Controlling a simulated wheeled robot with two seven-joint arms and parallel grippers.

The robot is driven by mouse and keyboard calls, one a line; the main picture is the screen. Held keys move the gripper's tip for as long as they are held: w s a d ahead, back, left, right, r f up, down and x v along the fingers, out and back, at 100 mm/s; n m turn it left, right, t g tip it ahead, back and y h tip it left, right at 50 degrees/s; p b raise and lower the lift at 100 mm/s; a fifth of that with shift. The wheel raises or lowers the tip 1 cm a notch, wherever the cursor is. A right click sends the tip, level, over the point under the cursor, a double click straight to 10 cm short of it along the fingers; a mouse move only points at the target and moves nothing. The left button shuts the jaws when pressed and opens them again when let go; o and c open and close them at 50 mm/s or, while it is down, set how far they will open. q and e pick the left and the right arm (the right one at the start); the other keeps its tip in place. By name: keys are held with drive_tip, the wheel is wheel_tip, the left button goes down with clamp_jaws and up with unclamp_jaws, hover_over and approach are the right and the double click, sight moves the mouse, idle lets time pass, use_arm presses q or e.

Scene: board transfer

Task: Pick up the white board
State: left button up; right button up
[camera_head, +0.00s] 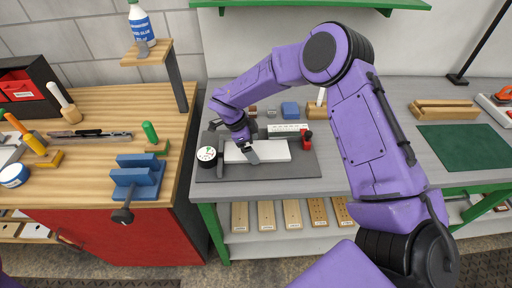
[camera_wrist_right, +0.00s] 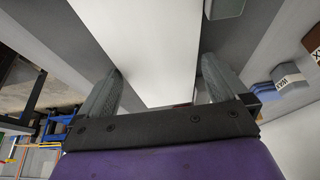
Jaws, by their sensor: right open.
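The white board (camera_head: 272,151) lies flat on a dark grey mat (camera_head: 268,171) on the grey workbench. My right gripper (camera_head: 249,154) is open over the board's left part, pointing down. In the right wrist view the board (camera_wrist_right: 145,40) runs lengthwise between the two spread fingers of the right gripper (camera_wrist_right: 158,85). A gap shows beside the right finger; the left finger is close to the board's edge, and I cannot tell whether it touches. My left gripper is out of view.
A round black container with a white top (camera_head: 207,155) stands close left of the board. A red-and-black clamp-like part (camera_head: 306,138) and a blue block (camera_head: 290,109) are behind it. A green mat (camera_head: 462,146) lies at right. A blue vise (camera_head: 137,178) sits on the wooden bench.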

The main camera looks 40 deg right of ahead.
drive_tip(key=shift+d+f, duration=0.1)
drive_tip(key=shift+f, duration=0.15)
drive_tip(key=c, duration=1)
drive_tip(key=shift+r, duration=0.35)
wheel_tip(320, 180, up, 2)
drive_tip(key=shift+r+b, duration=0.2)
drive_tip(key=shift+b, duration=0.3)
drive_tip(key=s+a+r+b, duration=0.4)
drive_tip(key=s+a+r, duration=0.4)
drive_tip(key=s+r, duration=0.2)
drive_tip(key=shift+s+a+b, duration=0.3)
drive_tip(key=shift+s+b, duration=0.05)
drive_tip(key=shift+s, duration=0.3)
